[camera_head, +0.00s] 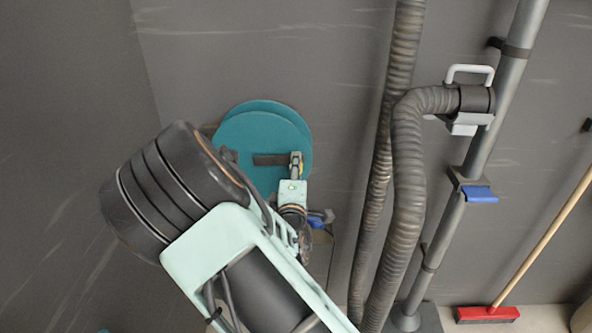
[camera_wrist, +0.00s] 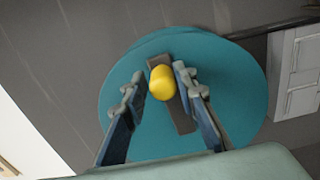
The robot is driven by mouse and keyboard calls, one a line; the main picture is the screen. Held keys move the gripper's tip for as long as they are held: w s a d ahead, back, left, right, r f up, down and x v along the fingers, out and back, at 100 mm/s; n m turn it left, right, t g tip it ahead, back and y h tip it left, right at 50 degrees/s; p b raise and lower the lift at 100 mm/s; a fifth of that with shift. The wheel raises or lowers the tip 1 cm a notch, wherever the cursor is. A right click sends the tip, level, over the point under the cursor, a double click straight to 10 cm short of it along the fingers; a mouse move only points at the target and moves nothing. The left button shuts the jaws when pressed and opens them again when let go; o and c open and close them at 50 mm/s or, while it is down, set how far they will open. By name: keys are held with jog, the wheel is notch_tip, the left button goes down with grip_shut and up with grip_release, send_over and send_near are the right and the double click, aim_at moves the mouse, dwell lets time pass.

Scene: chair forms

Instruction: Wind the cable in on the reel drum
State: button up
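The reel drum is a teal double disc (camera_head: 255,135) on the grey wall; it fills the middle of the wrist view (camera_wrist: 240,95). A dark crank bar (camera_head: 268,160) lies across its face and also shows in the wrist view (camera_wrist: 183,122). A yellow knob (camera_wrist: 162,85) stands on the bar. My gripper (camera_wrist: 159,71) is open, with one finger on each side of the knob. The right finger is very near the knob and a gap shows at the left finger. In the head view my gripper (camera_head: 297,163) is at the disc's right part. I cannot make out the cable.
Ribbed hoses (camera_head: 408,170) and a grey pipe (camera_head: 480,150) with a blue lever (camera_head: 481,194) run down the wall right of the reel. A red broom (camera_head: 487,314) stands at lower right. A pale grey box (camera_wrist: 300,70) is beside the reel in the wrist view.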

jog(key=shift+r, duration=0.25)
jog(key=r+p, duration=0.1)
jog(key=a+r+p, duration=0.1)
jog(key=r, duration=0.1)
jog(key=a+r+p, duration=0.1)
jog(key=shift+a+r+p, duration=0.1)
jog(key=shift+r+p, duration=0.2)
jog(key=shift+p, duration=0.05)
jog(key=shift+f, duration=0.2)
jog(key=a+r+p, duration=0.2)
jog(key=a+r, duration=0.1)
jog(key=shift+a+p, duration=0.15)
jog(key=shift+p, duration=0.15)
jog(key=shift+a, duration=0.15)
jog(key=shift+w, duration=0.1)
